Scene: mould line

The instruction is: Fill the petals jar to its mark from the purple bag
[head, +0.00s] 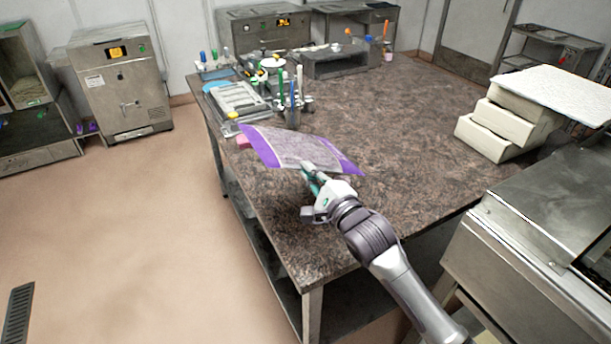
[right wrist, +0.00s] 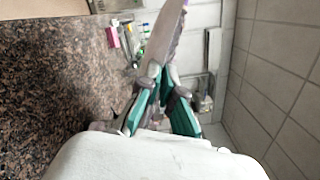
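The purple bag (head: 302,149) is a flat, clear bag with purple bands at both ends. My right gripper (head: 309,170) is shut on its near edge and holds it tilted above the dark stone table. In the right wrist view the bag (right wrist: 165,35) shows almost edge-on, pinched between the green-sided fingers (right wrist: 160,80). I cannot make out the petals jar or its mark; the bag hides part of the table behind it. My left gripper is out of view.
The table (head: 400,130) is bare to the right of the bag. A pink block (head: 243,142), a grey tray (head: 238,101) and upright coloured tools (head: 292,100) stand along its left side. White stacked blocks (head: 505,125) stand at the right.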

